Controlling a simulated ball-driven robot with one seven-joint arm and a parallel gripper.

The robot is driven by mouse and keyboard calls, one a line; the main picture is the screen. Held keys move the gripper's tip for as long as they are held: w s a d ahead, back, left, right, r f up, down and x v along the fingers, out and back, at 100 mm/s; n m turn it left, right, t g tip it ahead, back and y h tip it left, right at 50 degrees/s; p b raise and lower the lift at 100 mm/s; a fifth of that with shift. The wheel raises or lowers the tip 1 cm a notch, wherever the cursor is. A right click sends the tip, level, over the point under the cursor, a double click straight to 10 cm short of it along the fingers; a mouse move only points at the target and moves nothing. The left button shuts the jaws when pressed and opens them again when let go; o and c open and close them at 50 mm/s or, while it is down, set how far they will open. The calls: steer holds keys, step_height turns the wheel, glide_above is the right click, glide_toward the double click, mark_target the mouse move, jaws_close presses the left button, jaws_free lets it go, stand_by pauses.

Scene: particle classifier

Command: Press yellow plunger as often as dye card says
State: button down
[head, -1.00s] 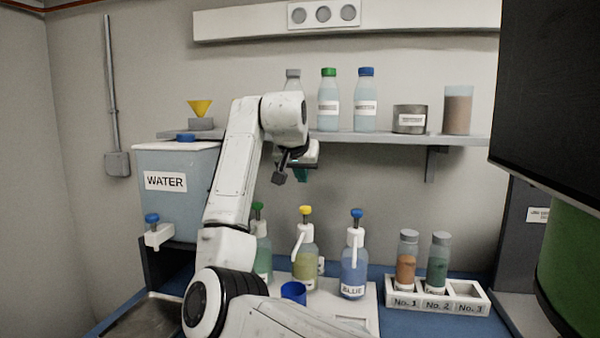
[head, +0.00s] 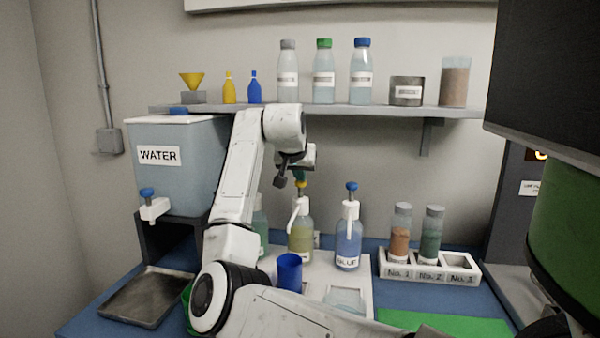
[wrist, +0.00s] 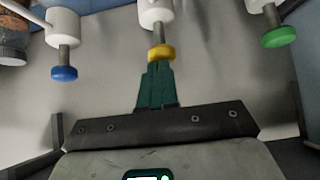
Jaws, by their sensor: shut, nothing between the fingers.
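The yellow plunger (head: 301,184) tops a pump bottle of yellow-green liquid (head: 301,237), between a green-liquid bottle (head: 260,228) and the bottle labelled BLUE (head: 348,245). My gripper (head: 299,174) is shut and empty, directly above the yellow plunger. In the wrist view my gripper's teal fingertips (wrist: 157,68) reach the yellow plunger (wrist: 161,53); whether they touch it I cannot tell. The blue plunger (wrist: 64,73) and green plunger (wrist: 278,37) stand to either side there. I cannot make out a dye card in these frames.
A blue cup (head: 289,272) stands in front of the bottles. A rack (head: 430,268) with two vials is at right, a WATER tank (head: 170,165) at left. The shelf (head: 380,111) is above, a dark screen (head: 545,75) at upper right.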

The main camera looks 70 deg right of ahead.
mark_target(301, 186)
steer(key=shift+f, duration=1.45)
steer(key=shift+p, duration=0.4)
steer(key=d+r+p+v, duration=0.2)
steer(key=p+v, duration=0.2)
steer(key=v, duration=0.9)
steer(key=shift+w+r, duration=0.1)
